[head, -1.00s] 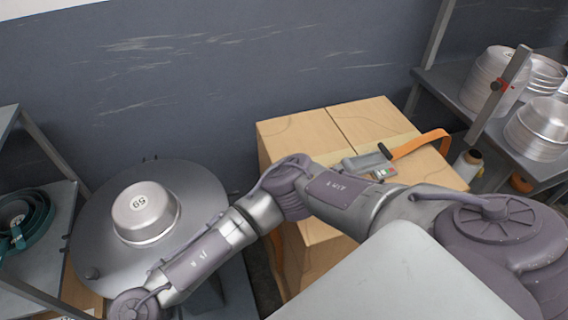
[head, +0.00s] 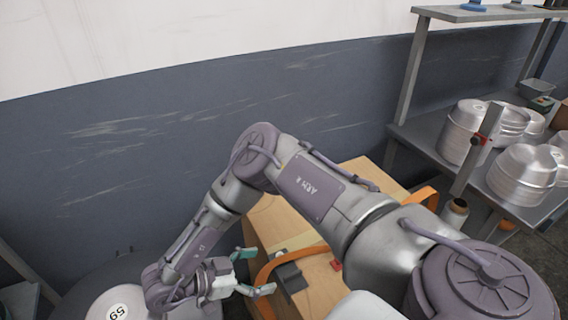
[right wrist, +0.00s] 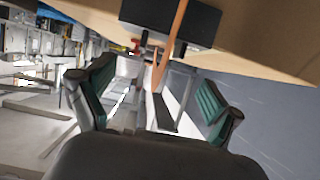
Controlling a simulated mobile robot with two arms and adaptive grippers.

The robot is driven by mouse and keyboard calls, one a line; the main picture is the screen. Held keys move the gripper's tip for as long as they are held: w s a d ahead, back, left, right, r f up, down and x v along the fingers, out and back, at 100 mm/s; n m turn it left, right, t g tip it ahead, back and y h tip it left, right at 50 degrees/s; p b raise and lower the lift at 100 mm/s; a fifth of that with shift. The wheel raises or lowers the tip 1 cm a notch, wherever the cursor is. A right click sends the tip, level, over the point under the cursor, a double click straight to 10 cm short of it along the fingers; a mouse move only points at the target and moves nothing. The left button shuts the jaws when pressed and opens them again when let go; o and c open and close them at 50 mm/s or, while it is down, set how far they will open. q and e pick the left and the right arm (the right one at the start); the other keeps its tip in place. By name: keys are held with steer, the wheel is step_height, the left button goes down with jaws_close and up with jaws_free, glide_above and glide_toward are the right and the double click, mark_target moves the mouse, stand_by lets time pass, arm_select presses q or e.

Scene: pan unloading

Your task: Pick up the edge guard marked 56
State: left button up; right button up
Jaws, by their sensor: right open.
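A dark grey block (head: 291,277), which looks like an edge guard, sits at the near edge of the cardboard box (head: 318,290) by an orange strap (head: 268,268). No number can be read on it. My right gripper (head: 256,272) is open and empty, just left of the block and apart from it. In the right wrist view the dark block (right wrist: 170,24) shows at the top, with the orange strap (right wrist: 171,48) running over it, beyond the open fingers (right wrist: 155,92). My left gripper is not in view.
Shelves at the right hold stacked metal pans (head: 522,172). A spool (head: 455,214) stands between box and shelf. My right arm hides part of the box top.

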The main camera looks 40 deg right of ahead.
mark_target(284, 271)
steer(key=x, duration=0.7)
steer(key=shift+f, duration=0.35)
steer(key=shift+a, duration=0.1)
steer(key=shift+c, duration=0.4)
steer(key=c, duration=1.2)
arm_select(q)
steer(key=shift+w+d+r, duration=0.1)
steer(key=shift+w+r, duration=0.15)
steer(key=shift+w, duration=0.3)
arm_select(e)
steer(key=shift+r, duration=0.1)
